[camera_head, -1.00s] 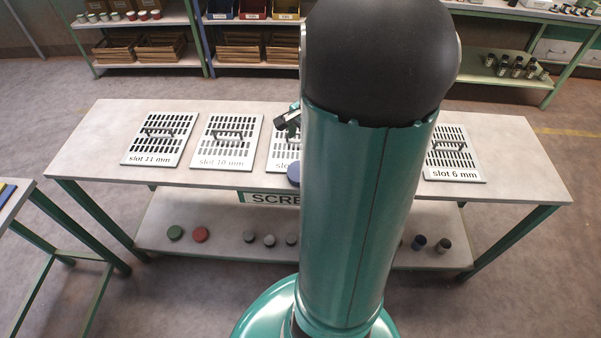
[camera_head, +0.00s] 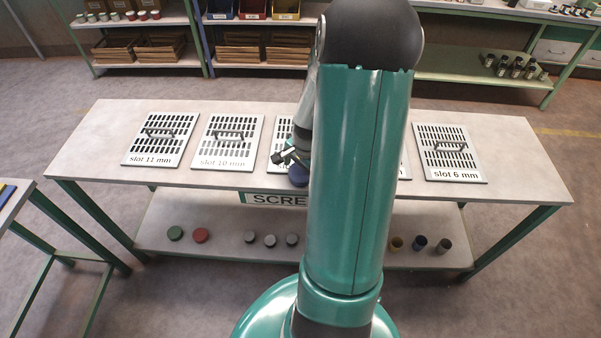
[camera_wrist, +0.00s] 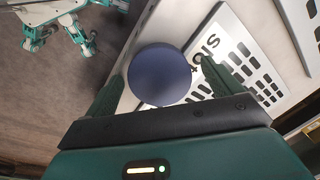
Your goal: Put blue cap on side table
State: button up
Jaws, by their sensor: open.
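The blue cap (camera_head: 298,177) sits at the front edge of the bench top (camera_head: 90,150), by a slotted plate. In the wrist view the blue cap (camera_wrist: 160,75) is a dark blue disc lying between the two fingers of my gripper (camera_wrist: 155,88). The fingers are open, one on each side of it, with a gap visible. In the head view my gripper (camera_head: 288,157) is just above the cap, and my arm hides part of the bench behind it. A small table (camera_head: 12,205) stands at the left edge; I cannot tell whether it is the side table.
Slotted plates with handles, such as the slot 11 mm plate (camera_head: 160,138) and slot 6 mm plate (camera_head: 450,152), lie along the bench. The lower shelf (camera_head: 220,235) holds green, red and grey caps and several small cups. Shelving (camera_head: 140,70) stands behind. Floor is clear between bench and left table.

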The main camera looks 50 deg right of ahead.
jog(key=shift+c, duration=0.2)
jog(key=c, duration=1.1)
jog(key=shift+r, duration=0.15)
